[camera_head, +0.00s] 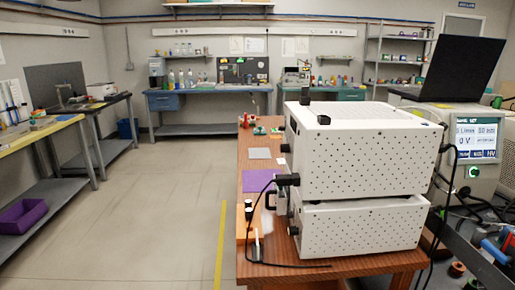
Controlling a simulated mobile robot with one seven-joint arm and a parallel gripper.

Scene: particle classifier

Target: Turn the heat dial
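A white perforated instrument box (365,160) sits stacked on a lower white perforated box (362,228) on a wooden table (325,270). Their narrow sides face left, with black fittings (288,180) sticking out there. I cannot make out a marked heat dial; the left-facing panels are seen almost edge-on. A round green-ringed knob or button (474,172) shows below the lit screen (477,139) of a grey unit at the right; I cannot tell what it controls. My gripper is not in view.
A black cable (290,265) lies along the table's front. An orange block (248,225) and a purple mat (258,180) lie left of the boxes. A black laptop (458,65) stands on the grey unit. Tools and wires crowd the lower right. The floor (150,210) left of the table is clear.

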